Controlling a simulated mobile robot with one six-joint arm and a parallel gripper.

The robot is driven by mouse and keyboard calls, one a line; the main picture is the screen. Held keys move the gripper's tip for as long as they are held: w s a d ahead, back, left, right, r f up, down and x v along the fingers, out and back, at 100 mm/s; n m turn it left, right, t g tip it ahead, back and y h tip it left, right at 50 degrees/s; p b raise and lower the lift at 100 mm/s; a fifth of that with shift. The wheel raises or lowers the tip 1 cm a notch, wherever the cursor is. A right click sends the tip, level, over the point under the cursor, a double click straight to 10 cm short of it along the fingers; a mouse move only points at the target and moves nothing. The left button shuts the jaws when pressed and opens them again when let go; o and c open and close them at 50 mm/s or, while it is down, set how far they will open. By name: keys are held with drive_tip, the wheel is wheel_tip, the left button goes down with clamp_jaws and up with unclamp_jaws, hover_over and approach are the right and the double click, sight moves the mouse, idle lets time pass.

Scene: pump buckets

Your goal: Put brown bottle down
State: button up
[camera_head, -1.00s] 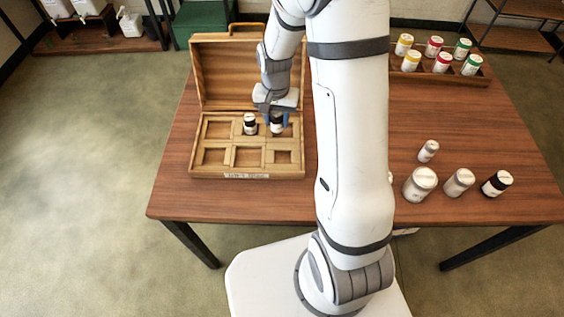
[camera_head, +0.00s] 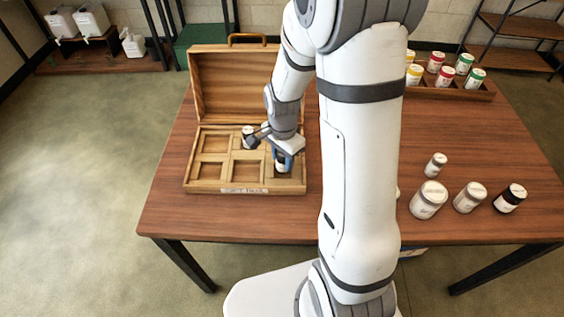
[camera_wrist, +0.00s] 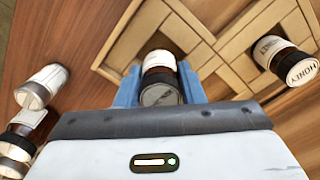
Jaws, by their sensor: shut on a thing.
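The brown bottle (camera_wrist: 160,62), with a dark cap and a white label, is between the blue fingers of my gripper (camera_wrist: 158,88) in the wrist view. My gripper (camera_head: 283,160) is shut on it, over the front right compartment of the open wooden box (camera_head: 215,188). The bottle (camera_head: 281,166) is partly hidden by the fingers in the head view. I cannot tell whether its base touches the compartment floor. A second dark-capped bottle (camera_head: 247,131), labelled HONEY in the wrist view (camera_wrist: 284,56), stands in the back middle compartment.
The box's raised lid (camera_head: 235,85) stands behind the compartments. Several bottles, including a large white one (camera_head: 428,199) and a black one (camera_head: 510,198), stand on the table at the right. A tray of coloured jars (camera_head: 482,92) is at the back right.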

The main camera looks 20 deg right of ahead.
drive_tip(key=shift+f, duration=1.05)
drive_tip(key=shift+f, duration=0.15)
drive_tip(key=o, duration=1)
